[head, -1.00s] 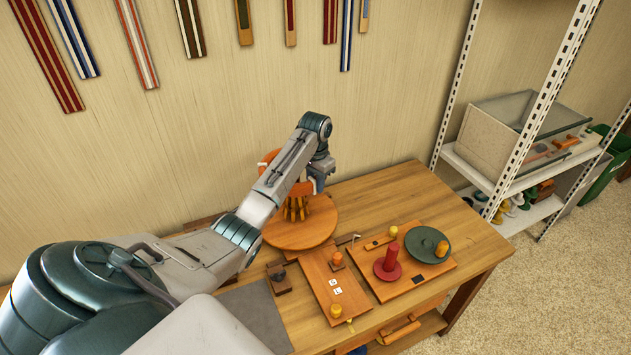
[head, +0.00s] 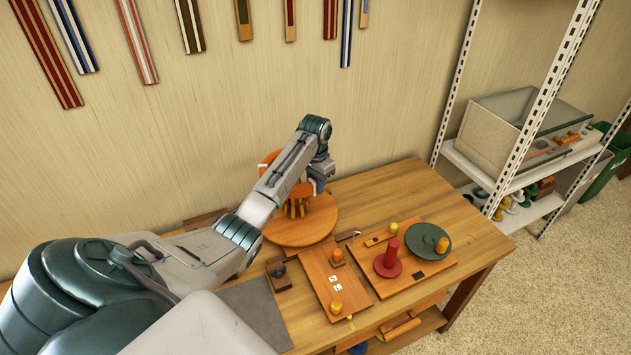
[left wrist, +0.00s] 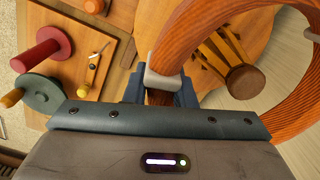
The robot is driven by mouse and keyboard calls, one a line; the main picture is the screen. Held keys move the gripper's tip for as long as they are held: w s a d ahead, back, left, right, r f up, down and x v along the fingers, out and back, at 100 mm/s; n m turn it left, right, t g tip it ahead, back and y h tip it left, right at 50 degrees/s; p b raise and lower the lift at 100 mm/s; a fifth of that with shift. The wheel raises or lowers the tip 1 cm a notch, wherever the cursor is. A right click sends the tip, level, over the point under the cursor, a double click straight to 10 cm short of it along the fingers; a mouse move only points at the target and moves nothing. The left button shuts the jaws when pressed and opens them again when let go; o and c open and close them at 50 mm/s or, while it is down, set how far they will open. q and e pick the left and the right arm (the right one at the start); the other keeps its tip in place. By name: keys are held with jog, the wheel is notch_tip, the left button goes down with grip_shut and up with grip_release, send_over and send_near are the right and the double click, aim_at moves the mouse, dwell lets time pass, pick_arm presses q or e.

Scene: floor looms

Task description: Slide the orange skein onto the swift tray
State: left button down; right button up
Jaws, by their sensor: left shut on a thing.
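The orange skein (left wrist: 191,22) is a thick ring. In the left wrist view my left gripper (left wrist: 160,82) is shut on its near left side. In the head view my left gripper (head: 321,172) is above the round wooden swift tray (head: 300,237), and the skein (head: 268,158) shows only in part behind my arm. The swift's wooden slats (head: 296,208) stand on the tray; they show through the skein's ring in the left wrist view (left wrist: 228,50). I cannot tell whether the skein is around them or above them. My right gripper is out of view.
To the right on the bench (head: 385,185) is a board with a red spool (head: 389,260), a green disc (head: 424,240) and yellow knobs. Nearer is another wooden board (head: 325,272). A grey mat (head: 252,308) lies at the front left. The bench's far right is clear.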

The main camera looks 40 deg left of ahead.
aim_at(315, 225)
pick_arm(q)
jog(key=shift+f+b, duration=0.55)
jog(key=shift+f, duration=1.2)
jog(key=shift+f+b, duration=0.8)
jog(key=shift+f, duration=1.4)
jog(key=shift+f, duration=0.1)
jog(key=shift+f+b, duration=0.35)
jog(key=shift+f, duration=0.25)
jog(key=shift+f+b, duration=1.7)
jog(key=shift+f, duration=1.65)
